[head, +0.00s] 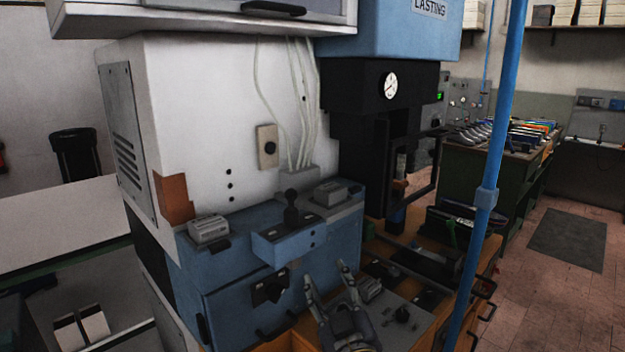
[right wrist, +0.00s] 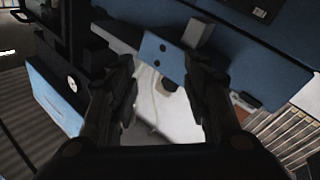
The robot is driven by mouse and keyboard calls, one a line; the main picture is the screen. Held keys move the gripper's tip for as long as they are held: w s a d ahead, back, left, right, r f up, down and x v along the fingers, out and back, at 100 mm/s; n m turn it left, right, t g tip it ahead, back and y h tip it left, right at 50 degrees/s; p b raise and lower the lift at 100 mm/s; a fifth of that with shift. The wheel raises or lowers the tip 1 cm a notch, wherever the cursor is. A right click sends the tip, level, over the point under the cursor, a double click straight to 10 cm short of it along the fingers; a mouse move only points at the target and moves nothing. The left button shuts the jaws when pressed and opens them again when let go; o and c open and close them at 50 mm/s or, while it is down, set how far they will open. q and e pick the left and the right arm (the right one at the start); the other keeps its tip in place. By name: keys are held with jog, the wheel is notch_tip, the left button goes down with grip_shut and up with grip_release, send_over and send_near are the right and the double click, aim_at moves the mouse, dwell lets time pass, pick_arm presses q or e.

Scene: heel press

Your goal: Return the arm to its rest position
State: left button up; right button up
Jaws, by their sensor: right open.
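My right gripper (head: 325,284) is at the bottom middle of the head view, with its two fingers pointing up and apart. It is open, with nothing between the fingers, in front of the blue cabinet of the press (head: 235,275). In the right wrist view my right gripper (right wrist: 160,75) shows two dark fingers spread wide, with a blue panel and a pale surface beyond them. My left gripper is not in view.
The press's dark head with a round dial (head: 390,85) stands behind the gripper. A blue post (head: 487,195) rises at the right. A knobbed control panel (head: 402,314) lies right of the gripper. Tiled floor (head: 560,295) is free at the far right.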

jog(key=s+d+f+m+g+h, duration=0.2)
jog(key=s+d+f+g, duration=0.3)
jog(key=f, duration=0.5)
jog(key=s+d+f+m+g+h, duration=0.2)
jog(key=s+d+f+m+g, duration=0.1)
jog(key=s+d+f, duration=0.6)
jog(key=s+d+f+g, duration=0.2)
jog(key=s+f+g, duration=0.25)
jog(key=s, duration=0.55)
jog(key=s+d+f+g, duration=0.1)
jog(key=s+f+g, duration=0.2)
jog(key=s+f, duration=0.45)
jog(key=s+f+g, duration=0.1)
jog(key=s+f, duration=0.1)
jog(key=f, duration=1)
jog(key=s+f, duration=0.2)
jog(key=f, duration=1)
jog(key=s+d+f+g, duration=0.1)
jog(key=s+d+f, duration=0.2)
jog(key=s+f, duration=1.3)
jog(key=shift+s+d+f, duration=0.15)
jog(key=shift+s+f, duration=0.15)
jog(key=shift+s, duration=0.25)
